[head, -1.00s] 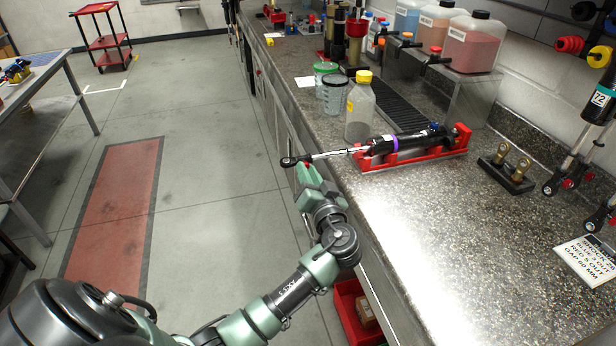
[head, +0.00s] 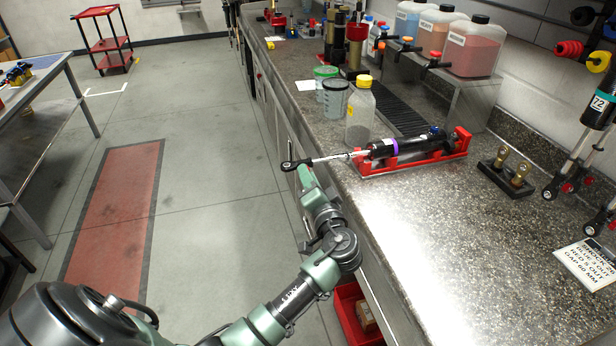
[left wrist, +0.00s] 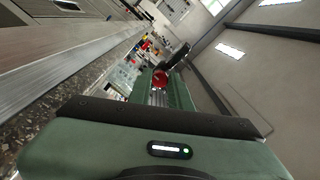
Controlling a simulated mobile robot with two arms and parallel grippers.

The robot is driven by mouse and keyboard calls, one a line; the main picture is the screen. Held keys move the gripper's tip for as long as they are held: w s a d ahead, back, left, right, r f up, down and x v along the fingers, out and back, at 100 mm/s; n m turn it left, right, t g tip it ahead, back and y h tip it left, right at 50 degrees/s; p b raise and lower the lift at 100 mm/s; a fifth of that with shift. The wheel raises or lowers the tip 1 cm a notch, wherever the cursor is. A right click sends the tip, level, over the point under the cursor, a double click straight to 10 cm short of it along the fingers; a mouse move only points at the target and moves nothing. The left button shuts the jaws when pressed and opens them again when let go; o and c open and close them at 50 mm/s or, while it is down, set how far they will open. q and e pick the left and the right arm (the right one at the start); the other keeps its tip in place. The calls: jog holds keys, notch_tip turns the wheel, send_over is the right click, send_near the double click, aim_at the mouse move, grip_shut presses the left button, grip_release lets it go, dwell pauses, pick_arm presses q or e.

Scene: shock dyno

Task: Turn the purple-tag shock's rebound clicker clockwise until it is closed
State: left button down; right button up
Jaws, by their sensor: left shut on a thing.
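The purple-tag shock (head: 408,146) lies in a red cradle (head: 372,169) on the counter. Its purple band (head: 391,146) faces me, and its silver shaft (head: 333,156) points left, ending in a black eyelet (head: 290,165) past the counter edge. My left gripper (head: 306,174) is at the shaft's eyelet end, just below it. In the left wrist view its green fingers (left wrist: 161,88) are close together around a small red part (left wrist: 159,78), which looks like the rebound clicker, with the dark eyelet end (left wrist: 176,56) beyond. My right gripper is out of view.
A yellow-capped bottle (head: 361,112) and clear cups (head: 334,96) stand behind the shock. A brass-fitted black block (head: 506,172) and a printed card (head: 588,262) are to the right. The front counter is clear.

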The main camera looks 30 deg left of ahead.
pick_arm(q)
jog(key=c, duration=1.3)
grip_release()
jog(key=b+v, duration=0.2)
jog(key=v, duration=0.6)
jog(key=shift+a+f, duration=0.1)
